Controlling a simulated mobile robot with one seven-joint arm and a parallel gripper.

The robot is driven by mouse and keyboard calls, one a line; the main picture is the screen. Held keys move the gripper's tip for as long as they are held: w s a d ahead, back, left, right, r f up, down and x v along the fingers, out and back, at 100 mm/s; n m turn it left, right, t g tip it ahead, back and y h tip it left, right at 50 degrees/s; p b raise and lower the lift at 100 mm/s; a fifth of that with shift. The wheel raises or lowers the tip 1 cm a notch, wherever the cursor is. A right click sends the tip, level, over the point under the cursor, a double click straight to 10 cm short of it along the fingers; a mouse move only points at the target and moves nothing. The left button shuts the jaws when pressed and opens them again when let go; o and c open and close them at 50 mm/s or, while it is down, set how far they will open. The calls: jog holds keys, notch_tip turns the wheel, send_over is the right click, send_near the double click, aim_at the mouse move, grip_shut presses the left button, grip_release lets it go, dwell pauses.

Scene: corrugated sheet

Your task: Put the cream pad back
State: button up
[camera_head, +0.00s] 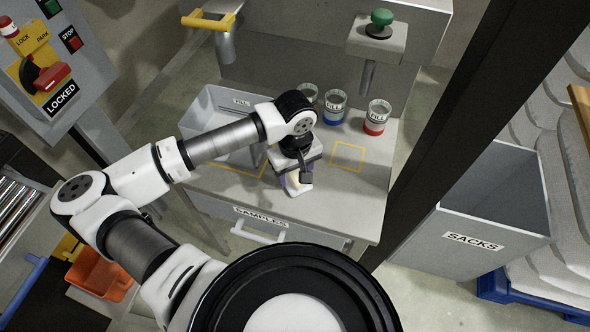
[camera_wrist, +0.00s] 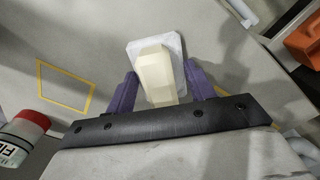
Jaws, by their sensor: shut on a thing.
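The cream pad (camera_wrist: 156,77) is a pale block on a flat whitish plate (camera_wrist: 172,43) in the wrist view. My gripper (camera_wrist: 160,92) has its purple fingers on both sides of the block and is shut on it. In the head view my gripper (camera_head: 297,182) points down over the grey bench top (camera_head: 340,200), near its front edge; the pad (camera_head: 293,187) shows low between the fingers, partly hidden. I cannot tell whether the plate touches the bench. An empty yellow square outline (camera_head: 348,156) lies right of my gripper; it also shows in the wrist view (camera_wrist: 65,88).
A grey open bin (camera_head: 215,105) stands at the left, by another yellow outline (camera_head: 245,168). A blue-banded can (camera_head: 334,107), a red-banded can (camera_head: 377,117) and another can (camera_head: 307,94) stand behind. A SAMPLES drawer (camera_head: 262,218) is below.

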jog(key=shift+f+b, duration=0.15)
jog(key=shift+b, duration=0.15)
jog(key=o, duration=1)
notch_tip(320, 180, up, 12)
jog(key=shift+r+b, duration=0.25)
jog(key=shift+b, duration=0.4)
